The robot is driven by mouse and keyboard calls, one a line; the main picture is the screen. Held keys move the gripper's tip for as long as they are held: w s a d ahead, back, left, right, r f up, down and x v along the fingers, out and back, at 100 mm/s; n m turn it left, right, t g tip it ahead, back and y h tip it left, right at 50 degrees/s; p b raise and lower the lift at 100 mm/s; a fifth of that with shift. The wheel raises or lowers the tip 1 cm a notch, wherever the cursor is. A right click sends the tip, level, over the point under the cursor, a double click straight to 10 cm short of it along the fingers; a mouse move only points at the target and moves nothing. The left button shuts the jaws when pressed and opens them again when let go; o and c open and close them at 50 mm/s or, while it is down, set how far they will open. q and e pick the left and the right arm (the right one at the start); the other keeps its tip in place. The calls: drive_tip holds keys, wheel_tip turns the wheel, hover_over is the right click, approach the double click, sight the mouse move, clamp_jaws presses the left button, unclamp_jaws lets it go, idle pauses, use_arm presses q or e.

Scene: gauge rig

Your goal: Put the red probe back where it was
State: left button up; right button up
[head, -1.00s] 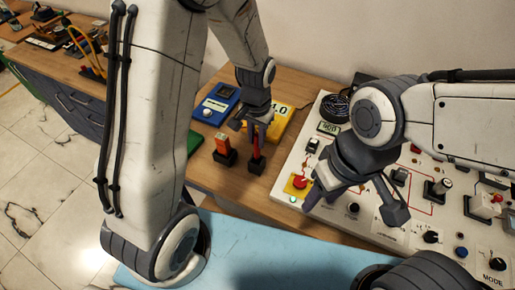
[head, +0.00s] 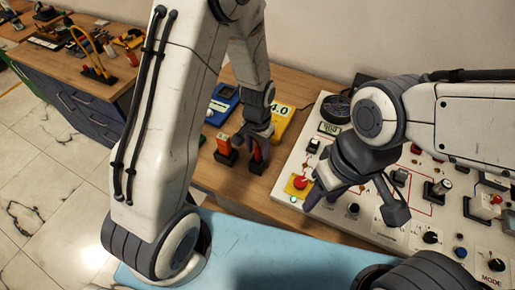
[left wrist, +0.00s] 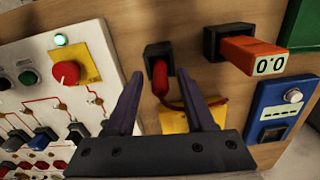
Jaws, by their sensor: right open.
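The red probe (head: 258,155) stands in a black holder (head: 256,167) on the wooden bench; the left wrist view shows the probe (left wrist: 160,78) with its end in the black holder (left wrist: 158,52) and a red lead curving away. My left gripper (head: 258,138) is at the probe. In the left wrist view its fingers (left wrist: 160,80) are apart, one on each side of the probe, with gaps visible. Whether a finger touches it I cannot tell. My right gripper (head: 358,205) is open and empty over the white panel (head: 330,105).
An orange device (head: 224,143) in a black holder stands close left of the probe. A blue meter (head: 222,103) and a yellow meter (head: 282,122) lie behind. The panel's red knob (head: 301,183) is to the right. A light blue surface (head: 290,255) in front is clear.

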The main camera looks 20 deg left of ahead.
use_arm(q)
drive_tip(key=shift+r, duration=0.45)
wheel_tip(320, 180, up, 11)
drive_tip(key=b, duration=0.2)
drive_tip(key=s+d+r+m, duration=0.2)
drive_tip(key=s+d, duration=0.2)
drive_tip(key=s, duration=0.5)
drive_tip(key=s+d+r+m+h, duration=0.1)
drive_tip(key=s+d+r+m, duration=0.1)
drive_tip(key=s, duration=0.8)
drive_tip(key=shift+s+d+r, duration=0.3)
drive_tip(key=shift+d+r, duration=0.2)
drive_tip(key=shift+d, duration=0.45)
